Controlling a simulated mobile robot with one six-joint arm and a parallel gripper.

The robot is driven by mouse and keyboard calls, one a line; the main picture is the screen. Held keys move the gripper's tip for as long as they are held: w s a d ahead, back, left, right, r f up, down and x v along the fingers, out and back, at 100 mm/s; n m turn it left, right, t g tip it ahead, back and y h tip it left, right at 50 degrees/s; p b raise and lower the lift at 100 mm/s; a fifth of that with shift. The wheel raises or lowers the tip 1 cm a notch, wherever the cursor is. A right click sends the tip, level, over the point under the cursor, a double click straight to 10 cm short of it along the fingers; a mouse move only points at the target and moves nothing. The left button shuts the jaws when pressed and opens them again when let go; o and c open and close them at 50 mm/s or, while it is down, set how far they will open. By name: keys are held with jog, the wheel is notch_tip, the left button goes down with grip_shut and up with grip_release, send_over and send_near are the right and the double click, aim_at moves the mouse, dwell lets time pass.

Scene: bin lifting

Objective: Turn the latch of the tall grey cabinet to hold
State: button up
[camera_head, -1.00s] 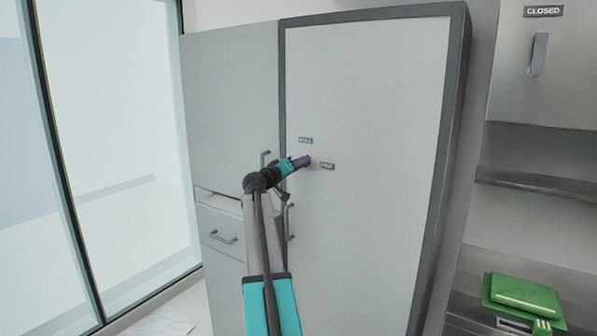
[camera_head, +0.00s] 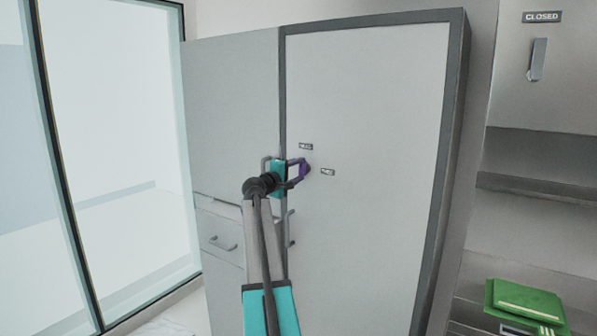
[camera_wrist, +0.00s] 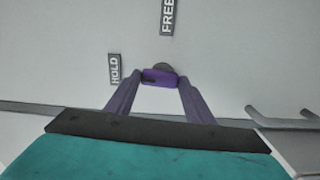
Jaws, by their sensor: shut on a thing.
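The tall grey cabinet (camera_head: 370,100) has a pale door in a dark frame. Its latch shows as a dark round part (camera_wrist: 162,66) at my fingertips in the wrist view; most of it is hidden, so I cannot tell which way it points. My gripper (camera_head: 305,170) has purple fingers and is shut on the latch; it also shows in the wrist view (camera_wrist: 160,77). The HOLD label (camera_wrist: 115,69) lies left of the latch there, above it in the head view (camera_head: 306,146). The FREE label (camera_wrist: 167,17) lies beyond the latch, right of it in the head view (camera_head: 327,171).
Bar handles (camera_head: 290,228) sit close below my gripper. A drawer (camera_head: 220,235) is at the lower left, beside a glass panel (camera_head: 110,140). At right are a wall unit marked CLOSED (camera_head: 542,16) and a green object (camera_head: 525,302) on a low surface.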

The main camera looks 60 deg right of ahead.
jog(key=shift+n, duration=0.5)
jog(key=o, duration=1.1)
jog(key=shift+c, duration=0.2)
jog(key=shift+a, duration=0.1)
jog(key=a+b, duration=0.3)
jog(key=a, duration=1)
jog(key=shift+a, duration=0.35)
